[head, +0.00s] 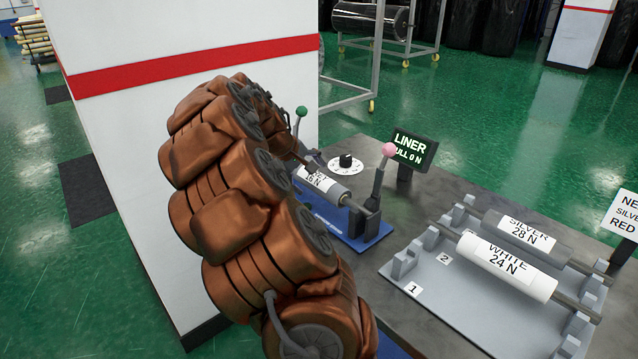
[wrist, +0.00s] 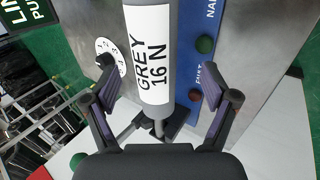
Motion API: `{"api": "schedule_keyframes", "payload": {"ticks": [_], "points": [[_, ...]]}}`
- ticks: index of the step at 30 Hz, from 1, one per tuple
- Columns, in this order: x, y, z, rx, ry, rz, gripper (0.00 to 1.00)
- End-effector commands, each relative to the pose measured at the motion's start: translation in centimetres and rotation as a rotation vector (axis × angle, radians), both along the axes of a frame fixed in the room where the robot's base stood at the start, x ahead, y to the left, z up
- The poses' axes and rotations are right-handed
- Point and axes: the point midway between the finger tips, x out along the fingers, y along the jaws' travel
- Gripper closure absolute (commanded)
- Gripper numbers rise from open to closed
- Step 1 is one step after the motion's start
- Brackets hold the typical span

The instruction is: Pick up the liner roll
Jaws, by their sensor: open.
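A grey roll with a white label reading "GREY 16 N" (head: 345,189) lies in a blue stand (head: 376,230) on the table, beside a sign reading "LINER". In the wrist view the grey roll (wrist: 150,18) runs up the middle of the picture, its near end and thin shaft toward my gripper. My gripper (wrist: 158,78) is open, with one finger on each side of the roll and gaps between. In the head view my arm hides most of the gripper and part of the stand.
A grey rack (head: 425,279) holds a white roll "WHITE 24 N" (head: 538,284) and a silver roll "SILVER 28 N" (head: 560,251). A pink-knobbed lever (head: 388,150), green-knobbed lever (head: 301,112), dial (head: 346,162) and LINER display (head: 414,149) stand close around the blue stand. A white pillar (head: 110,130) is left.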

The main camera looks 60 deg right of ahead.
Motion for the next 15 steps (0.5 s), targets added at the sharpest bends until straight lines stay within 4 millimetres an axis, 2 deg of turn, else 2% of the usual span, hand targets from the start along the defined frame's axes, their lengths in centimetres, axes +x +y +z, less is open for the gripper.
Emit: {"api": "schedule_keyframes", "payload": {"ticks": [8, 12, 15], "points": [[-1.3, -2.1, -2.2, 0.004, 0.004, -0.005, 0.15], [-1.3, -3.0, -3.6, 0.003, 0.002, -0.002, 0.15], [-1.4, -3.1, -3.8, 0.001, 0.001, -0.001, 0.15]]}}
